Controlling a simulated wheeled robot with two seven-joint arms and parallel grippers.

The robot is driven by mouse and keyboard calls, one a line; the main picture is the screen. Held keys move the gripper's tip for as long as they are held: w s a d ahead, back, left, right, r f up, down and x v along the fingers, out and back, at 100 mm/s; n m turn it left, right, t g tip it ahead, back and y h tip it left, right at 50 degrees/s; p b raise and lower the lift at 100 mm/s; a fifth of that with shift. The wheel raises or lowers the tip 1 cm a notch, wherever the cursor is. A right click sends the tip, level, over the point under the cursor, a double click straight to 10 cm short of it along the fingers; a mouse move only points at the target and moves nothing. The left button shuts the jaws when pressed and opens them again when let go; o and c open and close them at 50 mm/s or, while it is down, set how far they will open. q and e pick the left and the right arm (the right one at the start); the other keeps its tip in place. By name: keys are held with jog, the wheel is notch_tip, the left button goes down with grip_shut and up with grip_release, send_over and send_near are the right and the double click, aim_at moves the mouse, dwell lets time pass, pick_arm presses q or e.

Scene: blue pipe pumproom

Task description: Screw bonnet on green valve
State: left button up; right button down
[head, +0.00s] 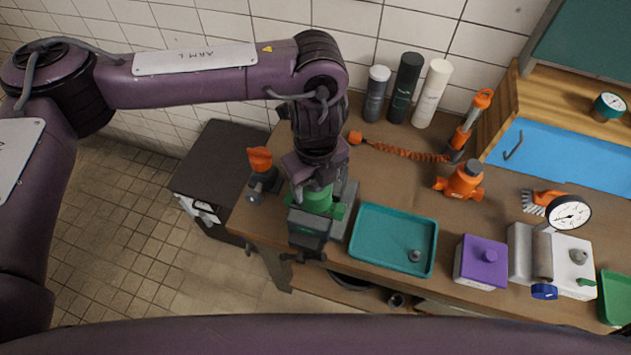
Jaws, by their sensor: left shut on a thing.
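The green valve (318,201) sits in a grey vise (308,222) at the left front corner of the workbench. My left gripper (315,184) points down right over the valve, with its fingers at the top of the green body. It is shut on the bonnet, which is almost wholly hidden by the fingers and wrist. I cannot tell from here how the bonnet sits in the valve. My right gripper is not in view.
A teal tray (370,262) with a small grey part (415,256) lies right of the vise. An orange-handled fitting (260,160) stands close on the left.

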pick_arm(q)
jog(key=shift+m+b, duration=0.35)
jog(key=shift+m, duration=0.85)
jog(key=o, duration=1.2)
jog(key=shift+c, duration=0.2)
jog(key=shift+r, duration=0.1)
notch_tip(320, 180, up, 3)
jog(key=p, duration=0.2)
jog(key=shift+p, duration=0.3)
jog(key=shift+w+r+b, duration=0.1)
jog(key=shift+r+b, duration=0.15)
jog(key=shift+b, duration=0.1)
jog(key=shift+r, duration=1.7)
